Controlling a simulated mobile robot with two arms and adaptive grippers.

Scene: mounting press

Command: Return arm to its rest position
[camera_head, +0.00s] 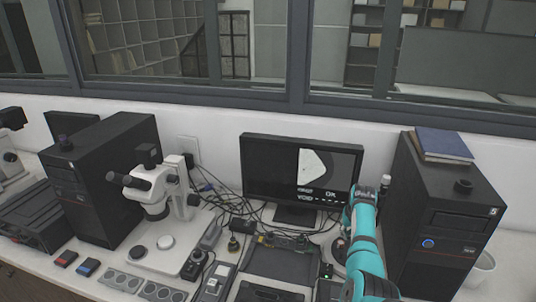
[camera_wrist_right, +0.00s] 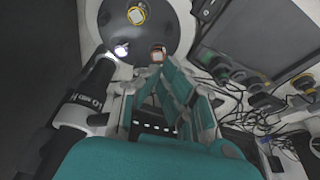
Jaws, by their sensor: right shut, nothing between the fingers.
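My right arm (camera_head: 365,250), teal, reaches up from the bottom edge in the head view, in front of the monitor's right side. My right gripper (camera_wrist_right: 165,72) shows in the wrist view, with teal fingers shut and nothing seen between them. Its tips point toward a round dark face with a white rim (camera_wrist_right: 140,30), which carries a yellow-ringed part and a bright lamp. In the head view a white round-based device (camera_head: 335,247) is partly hidden behind my arm; I cannot tell whether the fingers touch it. My left gripper is not in view.
A black computer tower (camera_head: 440,215) with a blue book (camera_head: 443,144) on top stands close to the right of my arm. A monitor (camera_head: 268,168) stands behind. A white microscope (camera_head: 160,190), cables and several small devices crowd the left and middle of the bench.

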